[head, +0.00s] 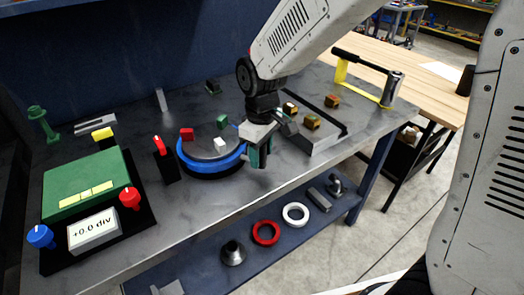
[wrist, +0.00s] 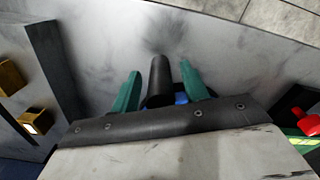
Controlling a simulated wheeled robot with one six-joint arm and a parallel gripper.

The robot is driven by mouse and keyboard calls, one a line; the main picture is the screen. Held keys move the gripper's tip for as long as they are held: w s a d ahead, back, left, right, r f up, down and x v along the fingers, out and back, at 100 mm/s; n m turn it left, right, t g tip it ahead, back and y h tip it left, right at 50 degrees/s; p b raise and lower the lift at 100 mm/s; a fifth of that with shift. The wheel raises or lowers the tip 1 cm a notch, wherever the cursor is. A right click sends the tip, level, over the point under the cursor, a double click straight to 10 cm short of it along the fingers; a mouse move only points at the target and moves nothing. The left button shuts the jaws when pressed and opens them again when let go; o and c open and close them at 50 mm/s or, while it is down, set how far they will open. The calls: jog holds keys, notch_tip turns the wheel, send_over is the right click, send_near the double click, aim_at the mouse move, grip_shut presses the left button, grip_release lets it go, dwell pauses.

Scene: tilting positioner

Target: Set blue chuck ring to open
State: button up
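The blue chuck ring (head: 212,168) is a low round ring on the bench, with red, white and green blocks on the grey disc inside it. My gripper (head: 260,157) is low at the ring's right side and hides that part of its rim. In the wrist view my two green fingers (wrist: 160,86) stand apart. A dark upright post (wrist: 160,72) shows between them with visible gaps on both sides, and a small bit of blue (wrist: 181,98) shows beside it. I cannot tell whether the post is fixed to the ring.
A green control box (head: 88,182) with red and blue knobs and a "+0.0 div" display (head: 93,232) stands at left. A small red-topped switch (head: 160,150) is close to the ring. A grey plate with blocks (head: 322,128) is at right. The front bench edge is clear.

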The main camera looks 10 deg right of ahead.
notch_tip(320, 180, up, 8)
jog(key=shift+f, duration=0.1)
dwell(0.4)
jog(key=shift+s+d+m, duration=0.1)
jog(key=shift+s+m, duration=0.05)
jog(key=shift+m, duration=0.15)
jog(key=s+d+r+m, duration=0.3)
jog(key=s+d, duration=0.5)
jog(key=s, duration=0.3)
jog(key=s+d+r+m+t, duration=0.1)
jog(key=s+d+r+m, duration=0.2)
jog(key=s+d+m, duration=0.2)
jog(key=s+d, duration=0.3)
jog(key=s, duration=0.3)
jog(key=shift+s+d+m, duration=0.2)
jog(key=shift+s+m, duration=0.1)
jog(key=shift+m, duration=0.1)
